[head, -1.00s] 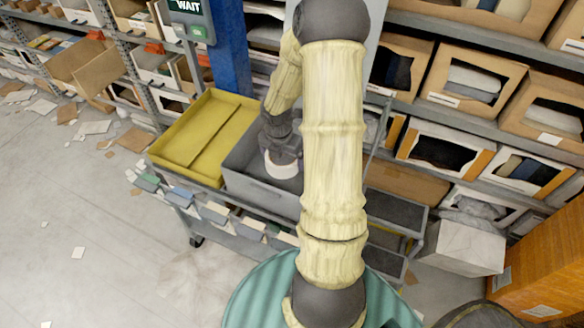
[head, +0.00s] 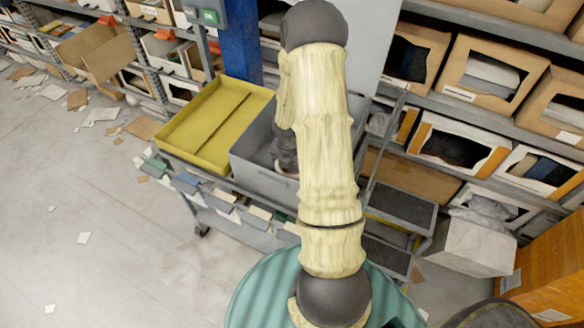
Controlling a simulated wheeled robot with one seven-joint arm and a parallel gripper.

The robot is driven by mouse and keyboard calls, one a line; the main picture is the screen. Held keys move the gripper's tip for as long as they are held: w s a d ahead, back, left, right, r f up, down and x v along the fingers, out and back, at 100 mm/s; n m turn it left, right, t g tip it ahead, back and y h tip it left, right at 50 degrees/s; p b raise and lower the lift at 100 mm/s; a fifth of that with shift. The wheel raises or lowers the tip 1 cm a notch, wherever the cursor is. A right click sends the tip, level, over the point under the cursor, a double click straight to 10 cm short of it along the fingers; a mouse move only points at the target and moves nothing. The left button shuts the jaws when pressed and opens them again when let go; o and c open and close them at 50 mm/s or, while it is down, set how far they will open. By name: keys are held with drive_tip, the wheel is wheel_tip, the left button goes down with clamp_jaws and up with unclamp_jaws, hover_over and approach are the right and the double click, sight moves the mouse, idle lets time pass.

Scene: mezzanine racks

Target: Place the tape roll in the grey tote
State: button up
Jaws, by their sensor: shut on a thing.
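The grey tote (head: 262,177) stands on the cart, to the right of the yellow tote. My gripper (head: 284,162) is down inside the grey tote, partly covered by my own arm and the tote's front wall. It is shut on the tape roll, which showed as a white ring at its tips a second ago. The roll itself is now hidden behind the tote's front wall, so I cannot tell whether it touches the tote floor.
An empty yellow tote (head: 192,150) sits to the left on the same cart. Small card-fronted bins (head: 222,198) line the cart's front edge. A blue post (head: 241,45) stands behind. Shelves of boxes (head: 493,77) fill the right.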

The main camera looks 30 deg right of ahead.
drive_tip(key=shift+f, duration=0.2)
drive_tip(key=o, duration=0.7)
drive_tip(key=shift+o, duration=0.2)
wheel_tip(320, 180, up, 12)
drive_tip(key=a+p, duration=0.1)
drive_tip(key=p, duration=0.2)
drive_tip(key=shift+s+a, duration=0.15)
drive_tip(key=shift+s, duration=0.2)
drive_tip(key=s+a+r+m, duration=0.3)
drive_tip(key=a+m, duration=0.2)
drive_tip(key=m, duration=0.3)
drive_tip(key=s+a+r+m+t, duration=0.1)
drive_tip(key=s+a+r+m, duration=0.2)
drive_tip(key=a+m, duration=0.3)
drive_tip(key=s+a+r+m+t+y, duration=0.1)
drive_tip(key=s+a+r+m, duration=0.2)
drive_tip(key=m, duration=0.7)
drive_tip(key=shift+s+a+r, duration=0.35)
drive_tip(key=shift+a+r, duration=0.9)
drive_tip(key=shift+a, duration=0.05)
